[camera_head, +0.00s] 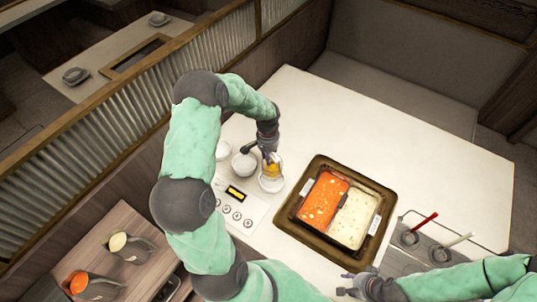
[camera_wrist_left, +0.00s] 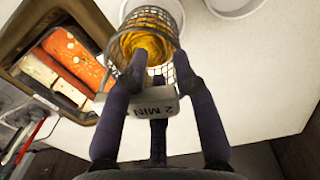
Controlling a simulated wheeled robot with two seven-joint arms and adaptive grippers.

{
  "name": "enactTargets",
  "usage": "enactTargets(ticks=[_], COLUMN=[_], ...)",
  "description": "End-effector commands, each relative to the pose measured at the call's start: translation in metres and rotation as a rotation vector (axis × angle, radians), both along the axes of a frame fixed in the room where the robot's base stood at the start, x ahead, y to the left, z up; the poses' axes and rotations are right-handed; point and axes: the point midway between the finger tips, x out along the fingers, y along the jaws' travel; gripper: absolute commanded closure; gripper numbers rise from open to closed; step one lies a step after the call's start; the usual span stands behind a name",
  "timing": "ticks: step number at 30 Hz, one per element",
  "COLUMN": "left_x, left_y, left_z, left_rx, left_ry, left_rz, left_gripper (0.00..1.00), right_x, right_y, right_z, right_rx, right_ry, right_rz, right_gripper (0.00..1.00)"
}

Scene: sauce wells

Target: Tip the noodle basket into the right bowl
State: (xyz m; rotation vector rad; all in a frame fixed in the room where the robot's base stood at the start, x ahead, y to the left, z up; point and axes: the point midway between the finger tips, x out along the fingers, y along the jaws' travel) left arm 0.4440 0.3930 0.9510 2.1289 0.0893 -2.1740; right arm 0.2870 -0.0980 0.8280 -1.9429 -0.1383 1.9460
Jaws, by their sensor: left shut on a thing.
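The wire noodle basket (camera_wrist_left: 174,50) has yellow noodles (camera_wrist_left: 146,45) inside and a tag reading "2 MIN" (camera_wrist_left: 155,106). My left gripper (camera_wrist_left: 160,78) is shut on the basket; in the head view (camera_head: 265,151) it is at the far side of the control panel. The basket is over the right bowl (camera_head: 271,185), the white one nearest the pot. The bowl's rim shows behind the basket in the left wrist view; its inside is largely hidden. My right gripper (camera_head: 350,289) is low in the head view, near the pot's near edge, too small to read its fingers.
Two more white bowls (camera_head: 244,167) stand left of the right bowl. A two-part pot (camera_head: 285,215) with red and white broth sits to the right. The back of the white table is clear.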

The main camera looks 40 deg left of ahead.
Motion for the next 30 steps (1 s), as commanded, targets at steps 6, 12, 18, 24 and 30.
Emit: enactTargets(ticks=[6,12,18,24,30], left_x=[0.001,0.001,0.001,0.001,0.001], left_y=[0.0,0.0,0.001,0.001,0.001], left_z=[-0.017,-0.031,-0.044,-0.052,-0.053], left_rx=[0.001,0.001,0.001,0.001,0.001], left_ry=[-0.002,-0.002,-0.002,-0.002,-0.002], left_rz=[0.0,0.0,0.0,0.0,0.0], left_gripper=[1.0,1.0,1.0,1.0,1.0], right_x=[0.0,0.0,0.0,0.0,0.0], right_y=[0.0,0.0,0.0,0.0,0.0], right_z=[-0.014,-0.024,-0.034,-0.04,-0.041], right_rx=[0.0,0.0,0.0,0.0,0.0], right_ry=[0.0,0.0,0.0,0.0,0.0], right_rz=[0.0,0.0,0.0,0.0,0.0], right_gripper=[0.6,0.6,0.6,0.6,0.6])
